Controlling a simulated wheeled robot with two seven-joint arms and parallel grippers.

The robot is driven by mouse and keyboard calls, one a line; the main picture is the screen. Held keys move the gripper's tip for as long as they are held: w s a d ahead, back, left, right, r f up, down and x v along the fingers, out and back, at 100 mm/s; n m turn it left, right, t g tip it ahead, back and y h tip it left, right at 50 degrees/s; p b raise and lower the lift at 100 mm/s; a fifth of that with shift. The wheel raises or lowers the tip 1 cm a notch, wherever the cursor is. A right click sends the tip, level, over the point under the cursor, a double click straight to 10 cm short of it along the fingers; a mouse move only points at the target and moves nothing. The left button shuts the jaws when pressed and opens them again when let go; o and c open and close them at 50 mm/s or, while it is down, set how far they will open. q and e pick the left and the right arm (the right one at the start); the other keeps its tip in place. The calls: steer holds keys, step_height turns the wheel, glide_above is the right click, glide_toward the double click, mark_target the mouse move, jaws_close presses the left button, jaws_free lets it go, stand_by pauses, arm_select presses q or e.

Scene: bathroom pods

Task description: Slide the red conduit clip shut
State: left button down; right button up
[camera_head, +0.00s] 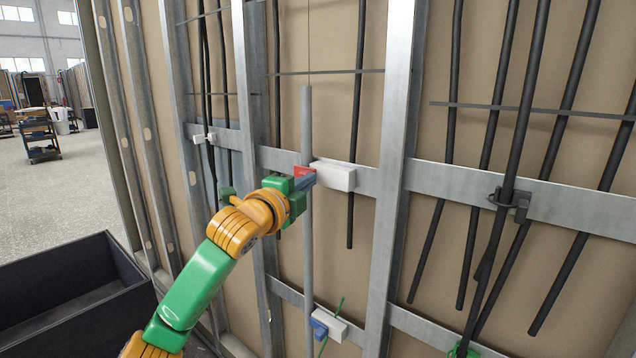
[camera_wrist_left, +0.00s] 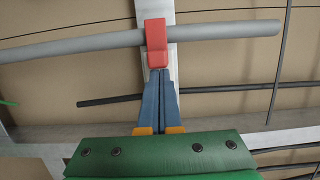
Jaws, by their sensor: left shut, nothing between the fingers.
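The red conduit clip (camera_head: 302,171) sits on a grey vertical conduit (camera_head: 307,125), beside a white block (camera_head: 334,175) on the metal rail. In the left wrist view the red clip (camera_wrist_left: 156,42) lies across the grey conduit (camera_wrist_left: 222,37). How fully it closes around the conduit cannot be told. My left gripper (camera_head: 308,181) is shut and empty, its blue fingertips at the clip's near end. In the left wrist view the fingertips (camera_wrist_left: 160,74) meet or nearly meet the clip's lower edge.
A lower white block with a blue clip (camera_head: 319,327) is near a green strip. Black cables (camera_head: 520,100) hang on the right, with a black clamp (camera_head: 510,203). Metal studs (camera_head: 392,150) frame the wall. A dark open bin (camera_head: 128,262) stands at lower left.

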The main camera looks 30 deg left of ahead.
arm_select(q)
steer(key=s+d+b, duration=0.1)
steer(key=s+b, duration=0.2)
steer(key=s, duration=0.4)
arm_select(e)
step_height(320, 180, down, 3)
steer(key=shift+f, duration=0.15)
stand_by(0.3)
